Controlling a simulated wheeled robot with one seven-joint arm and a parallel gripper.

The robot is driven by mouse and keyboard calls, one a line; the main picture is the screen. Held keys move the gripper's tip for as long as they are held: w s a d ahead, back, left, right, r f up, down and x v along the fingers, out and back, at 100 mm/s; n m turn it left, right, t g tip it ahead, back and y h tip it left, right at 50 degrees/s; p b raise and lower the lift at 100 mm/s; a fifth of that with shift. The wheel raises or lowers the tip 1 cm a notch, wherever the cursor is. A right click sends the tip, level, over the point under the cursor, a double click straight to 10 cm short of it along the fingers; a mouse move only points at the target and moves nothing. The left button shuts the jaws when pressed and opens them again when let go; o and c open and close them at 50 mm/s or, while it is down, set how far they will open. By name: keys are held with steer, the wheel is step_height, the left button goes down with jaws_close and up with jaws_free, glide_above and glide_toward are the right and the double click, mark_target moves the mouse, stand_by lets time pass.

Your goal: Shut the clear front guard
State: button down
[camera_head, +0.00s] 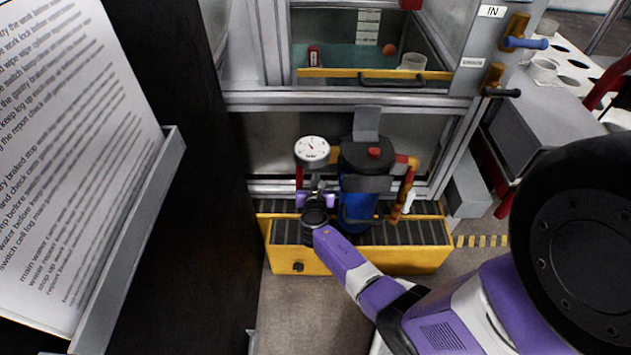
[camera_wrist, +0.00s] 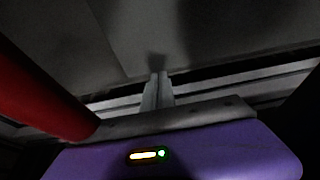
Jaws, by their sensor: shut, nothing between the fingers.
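The clear front guard (camera_head: 375,74) shows in the head view as a pane with a yellow rail along its lower edge and a dark bar handle (camera_head: 392,82). I cannot tell for certain how far it stands from its shut position. My gripper (camera_head: 317,186) is low, well below and left of the handle, beside the pressure gauge and over the yellow trough. Its fingers are together and empty. They also show in the wrist view (camera_wrist: 157,88) against a dim grey panel and frame rail. The guard is not recognisable in the wrist view.
A blue filter vessel (camera_head: 359,196) with a black top and red knob stands right of my gripper. A gauge (camera_head: 312,150) is just above it. A yellow grated trough (camera_head: 340,260) lies below. A red pipe (camera_wrist: 40,95) is close at left in the wrist view. A dark wall stands left.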

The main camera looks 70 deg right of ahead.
step_height(320, 180, up, 5)
steer(key=p, duration=0.5)
steer(key=shift+a, duration=0.1)
